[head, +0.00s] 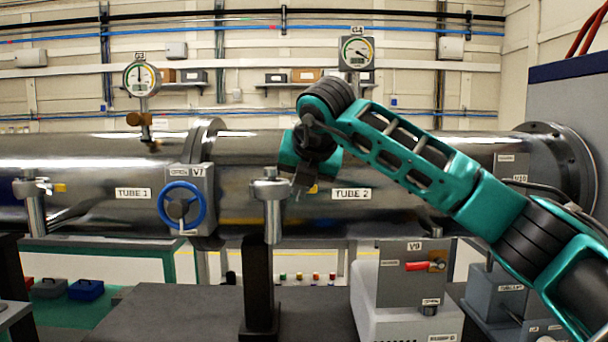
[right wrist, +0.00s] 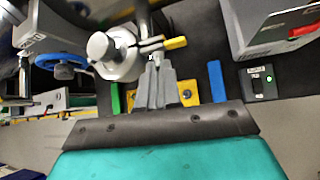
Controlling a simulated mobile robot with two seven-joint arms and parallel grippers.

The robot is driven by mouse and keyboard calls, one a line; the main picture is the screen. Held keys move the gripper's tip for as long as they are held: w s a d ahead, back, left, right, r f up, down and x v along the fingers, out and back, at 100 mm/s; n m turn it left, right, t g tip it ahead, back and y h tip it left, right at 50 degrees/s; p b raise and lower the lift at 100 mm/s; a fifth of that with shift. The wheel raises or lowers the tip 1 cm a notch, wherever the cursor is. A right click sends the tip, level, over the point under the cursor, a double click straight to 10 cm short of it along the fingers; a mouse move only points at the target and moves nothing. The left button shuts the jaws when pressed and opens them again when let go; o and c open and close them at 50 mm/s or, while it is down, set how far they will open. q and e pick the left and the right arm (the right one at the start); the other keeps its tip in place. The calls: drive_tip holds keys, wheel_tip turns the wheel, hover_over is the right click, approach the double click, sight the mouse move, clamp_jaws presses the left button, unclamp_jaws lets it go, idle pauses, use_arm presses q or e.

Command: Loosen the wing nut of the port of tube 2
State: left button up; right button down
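Tube 2 (head: 415,190) is the wide metal pipe on the right, with its label. Its port (head: 270,190) is a metal stub with a round clamped cap in front of the pipe; the cap (right wrist: 112,50) also shows in the right wrist view. My right gripper (head: 298,190) points down at the port's right side. Its grey fingers (right wrist: 157,66) lie together just below the wing nut; contact cannot be told. My left gripper is out of view.
Tube 1 (head: 95,165) has a similar port (head: 33,190) at the left. A blue handwheel valve (head: 181,205) stands between the tubes. Gauges G3 (head: 141,79) and G4 (head: 356,53) rise above. A V9 box (head: 412,272) with a red lever stands at the lower right.

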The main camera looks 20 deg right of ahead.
drive_tip(key=shift+a+r+n+h+p, duration=0.15)
drive_tip(key=shift+n+h+p, duration=0.15)
drive_tip(key=shift+h, duration=0.2)
drive_tip(key=shift+g, duration=0.3)
drive_tip(key=c, duration=1.3)
unclamp_jaws()
drive_tip(key=shift+w, duration=0.1)
drive_tip(key=shift+f, duration=0.2)
